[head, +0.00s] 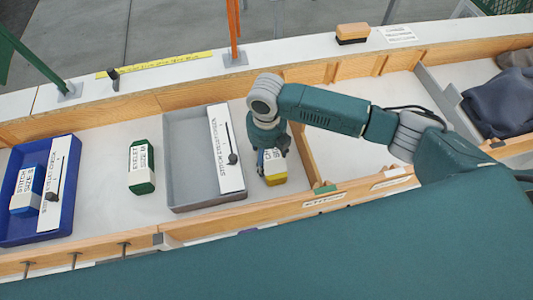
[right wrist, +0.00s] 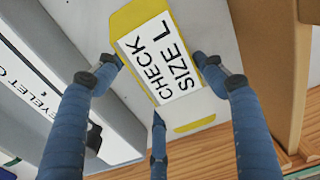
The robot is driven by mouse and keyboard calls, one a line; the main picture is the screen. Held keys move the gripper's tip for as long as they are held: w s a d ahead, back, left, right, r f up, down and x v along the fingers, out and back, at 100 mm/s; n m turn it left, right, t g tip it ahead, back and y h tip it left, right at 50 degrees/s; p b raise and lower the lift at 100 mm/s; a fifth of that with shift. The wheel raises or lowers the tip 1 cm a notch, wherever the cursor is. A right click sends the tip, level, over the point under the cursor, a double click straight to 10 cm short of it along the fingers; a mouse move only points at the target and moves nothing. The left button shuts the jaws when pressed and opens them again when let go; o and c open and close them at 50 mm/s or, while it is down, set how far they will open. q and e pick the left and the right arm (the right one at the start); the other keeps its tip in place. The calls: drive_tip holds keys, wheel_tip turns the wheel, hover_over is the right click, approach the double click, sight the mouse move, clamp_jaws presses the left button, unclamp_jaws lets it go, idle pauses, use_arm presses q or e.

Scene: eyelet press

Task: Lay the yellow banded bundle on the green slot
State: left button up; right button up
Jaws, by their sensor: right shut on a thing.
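The yellow banded bundle (head: 275,179) is a block with yellow ends and a white label reading CHECK SIZE L. It is just right of the grey tray, in the white-floored bay. My right gripper (head: 271,152) is over it from above, shut on it. In the right wrist view the blue fingers (right wrist: 158,90) are around the bundle (right wrist: 130,16), and its label faces the camera. I cannot tell whether it rests on the floor or is held just above. No green slot shows for certain; a small green patch (head: 325,189) lies by the front rail. My left gripper is out of view.
A grey tray (head: 190,203) with a white lettered strip stands left of the bundle. Further left are a green labelled bundle (head: 141,167) and a blue tray (head: 66,147) holding a blue bundle. A wooden divider (head: 303,155) stands close right. Dark cloth (head: 497,103) lies far right.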

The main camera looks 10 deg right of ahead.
sight(266, 154)
drive_tip(key=o, duration=1.4)
drive_tip(key=shift+f, duration=0.1)
wheel_tip(266, 154, up, 12)
drive_tip(key=shift+r+b, duration=0.2)
drive_tip(key=shift+b, duration=0.25)
